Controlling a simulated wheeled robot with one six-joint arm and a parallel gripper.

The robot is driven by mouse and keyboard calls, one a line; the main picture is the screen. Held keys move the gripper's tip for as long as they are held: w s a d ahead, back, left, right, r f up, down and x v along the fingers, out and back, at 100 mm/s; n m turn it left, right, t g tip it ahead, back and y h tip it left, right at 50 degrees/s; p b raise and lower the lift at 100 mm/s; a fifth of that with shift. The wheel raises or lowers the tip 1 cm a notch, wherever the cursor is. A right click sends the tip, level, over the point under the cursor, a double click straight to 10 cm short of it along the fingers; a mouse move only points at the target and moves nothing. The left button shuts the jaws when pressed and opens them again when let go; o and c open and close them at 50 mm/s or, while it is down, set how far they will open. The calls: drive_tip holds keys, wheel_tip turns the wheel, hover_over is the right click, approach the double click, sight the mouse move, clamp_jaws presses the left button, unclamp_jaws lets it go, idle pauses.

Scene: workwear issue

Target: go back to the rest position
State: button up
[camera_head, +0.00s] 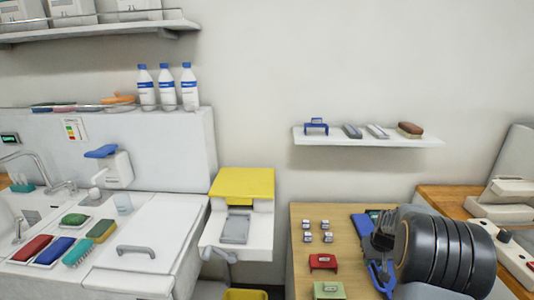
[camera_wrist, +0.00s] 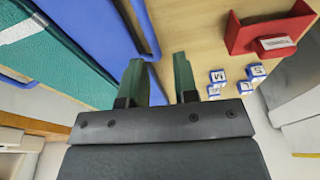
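My gripper (camera_wrist: 157,68) shows in the wrist view with its two green fingers apart and nothing between them. It is over the wooden table (camera_wrist: 185,30), beside a blue-edged thing (camera_wrist: 100,25) with a green panel. In the head view my gripper (camera_head: 383,238) is at the right part of the wooden table (camera_head: 305,280), in front of a blue object (camera_head: 362,224) that my arm partly hides. Its fingertips are hard to make out there.
Small white-and-blue blocks (camera_head: 307,238), a red holder (camera_head: 322,261) and a green holder (camera_head: 329,289) stand left of my gripper. A wall shelf (camera_head: 350,141) is above the table. A white machine with a yellow top (camera_head: 243,183) stands left. A wooden counter (camera_head: 450,205) is at right.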

drive_tip(key=shift+s+a+f+m+g, duration=0.25)
drive_tip(key=shift+s+a+f, duration=0.1)
drive_tip(key=shift+s, duration=0.3)
drive_tip(key=shift+s+a+f+m+g, duration=0.15)
drive_tip(key=shift+s+a+f+g, duration=0.15)
drive_tip(key=shift+s, duration=0.3)
drive_tip(key=s+a+r+n+t, duration=0.1)
drive_tip(key=s+a+r, duration=0.6)
drive_tip(key=a, duration=0.3)
drive_tip(key=s+a+r+n+t, duration=0.1)
drive_tip(key=s+a+r+n, duration=0.1)
drive_tip(key=s+a+r, duration=0.4)
drive_tip(key=shift+s+a+r, duration=0.4)
drive_tip(key=shift+s+a, duration=0.8)
drive_tip(key=shift+a, duration=1.45)
